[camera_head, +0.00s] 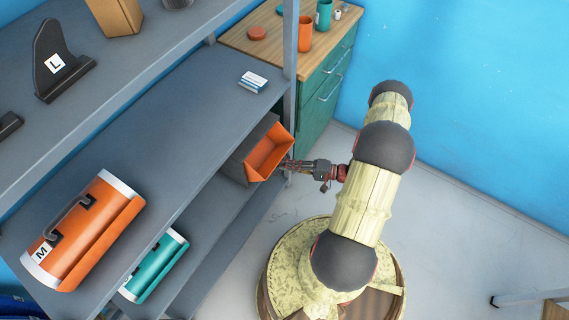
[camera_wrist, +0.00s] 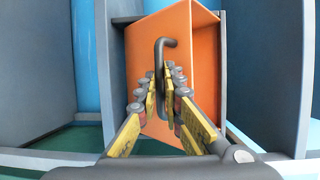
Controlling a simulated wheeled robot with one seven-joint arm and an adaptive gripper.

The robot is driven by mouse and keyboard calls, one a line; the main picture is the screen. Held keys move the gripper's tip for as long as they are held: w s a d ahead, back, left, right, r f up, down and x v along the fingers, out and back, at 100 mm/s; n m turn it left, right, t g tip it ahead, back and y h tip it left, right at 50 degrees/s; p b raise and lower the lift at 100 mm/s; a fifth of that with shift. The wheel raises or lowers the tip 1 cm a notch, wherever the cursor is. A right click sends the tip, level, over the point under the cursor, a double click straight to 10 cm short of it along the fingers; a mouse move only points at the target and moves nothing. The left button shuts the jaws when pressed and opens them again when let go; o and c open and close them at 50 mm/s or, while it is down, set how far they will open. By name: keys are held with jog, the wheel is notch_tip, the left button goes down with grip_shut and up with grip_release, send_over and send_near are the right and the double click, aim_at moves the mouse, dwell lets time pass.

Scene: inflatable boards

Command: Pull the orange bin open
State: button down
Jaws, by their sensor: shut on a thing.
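The orange bin (camera_head: 268,153) sits in a grey casing (camera_head: 245,150) at the right end of the lower shelf. It stands partly out of the casing at a slant, and its orange inside shows from above. In the wrist view the orange front (camera_wrist: 195,45) fills the middle, with a dark bent handle (camera_wrist: 161,48) on it. My gripper (camera_head: 286,165) reaches the bin from the right. In the wrist view its fingers (camera_wrist: 161,82) are shut on the handle.
A grey shelf post (camera_head: 290,60) stands close behind the bin. An orange roll marked M (camera_head: 85,230) and a teal roll (camera_head: 155,265) lie on the shelves at left. A green cabinet (camera_head: 325,95) is behind.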

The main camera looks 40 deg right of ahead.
jog(key=shift+f, duration=0.35)
jog(key=c, duration=2.2)
grip_release()
jog(key=shift+w, duration=0.15)
jog(key=shift+c, duration=0.2)
jog(key=o, duration=0.3)
jog(key=shift+r, duration=0.1)
jog(key=v, duration=1.2)
